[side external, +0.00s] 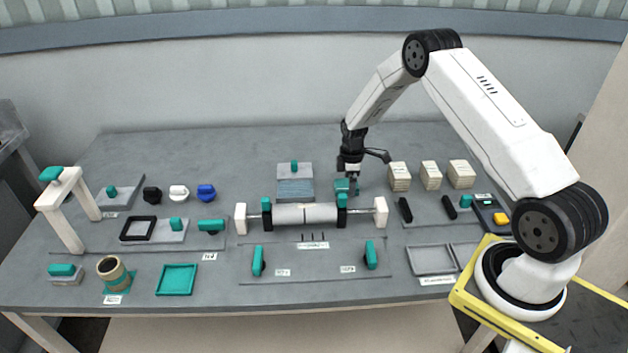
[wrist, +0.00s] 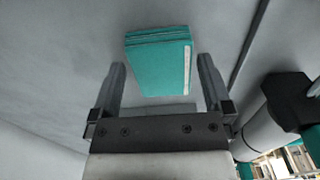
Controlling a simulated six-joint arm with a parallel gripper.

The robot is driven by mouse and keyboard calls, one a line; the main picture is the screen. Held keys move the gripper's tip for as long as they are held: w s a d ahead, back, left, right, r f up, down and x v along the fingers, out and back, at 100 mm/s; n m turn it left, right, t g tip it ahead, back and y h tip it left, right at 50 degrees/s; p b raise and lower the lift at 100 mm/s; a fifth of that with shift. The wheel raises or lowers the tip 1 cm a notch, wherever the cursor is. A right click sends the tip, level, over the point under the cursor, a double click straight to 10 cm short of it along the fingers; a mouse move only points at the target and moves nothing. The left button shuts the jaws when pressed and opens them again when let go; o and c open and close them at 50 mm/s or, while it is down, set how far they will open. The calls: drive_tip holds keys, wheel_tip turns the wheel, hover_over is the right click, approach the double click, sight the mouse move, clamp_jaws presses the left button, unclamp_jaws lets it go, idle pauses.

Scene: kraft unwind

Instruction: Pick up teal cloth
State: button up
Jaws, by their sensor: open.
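The teal cloth (wrist: 160,62) is a folded stack with a pale strip along its right edge in the wrist view. It lies on the grey table, between and just beyond the fingertips. In the side external view a small part of the teal cloth (side external: 341,186) shows beneath my gripper (side external: 349,180), behind the roller. My gripper (wrist: 163,72) is open, with one finger on each side of the cloth's near end. I see gaps between the fingers and the cloth. The side external view partly hides the cloth behind the gripper.
A white roller (side external: 305,214) on a stand lies in front of the gripper. Stacked beige blocks (side external: 399,177) stand to its right. A grey plate with a teal knob (side external: 294,170) is to its left. A teal tray (side external: 177,280) lies at front left.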

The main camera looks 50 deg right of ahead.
drive_tip(key=shift+f, duration=0.5)
drive_tip(key=c, duration=1)
drive_tip(key=shift+r, duration=0.15)
drive_tip(key=shift+r, duration=0.4)
wheel_tip(320, 180, up, 2)
drive_tip(key=shift+s+r, duration=0.15)
drive_tip(key=shift+r, duration=0.1)
drive_tip(key=s+a+r, duration=0.1)
drive_tip(key=s+r, duration=0.2)
drive_tip(key=s, duration=0.1)
drive_tip(key=s+a+r, duration=0.2)
drive_tip(key=s+r, duration=0.1)
drive_tip(key=s, duration=0.1)
drive_tip(key=s+a+r, duration=0.1)
drive_tip(key=s+r, duration=0.2)
drive_tip(key=s, duration=0.2)
drive_tip(key=shift+a+r, duration=0.25)
drive_tip(key=shift+a, duration=0.15)
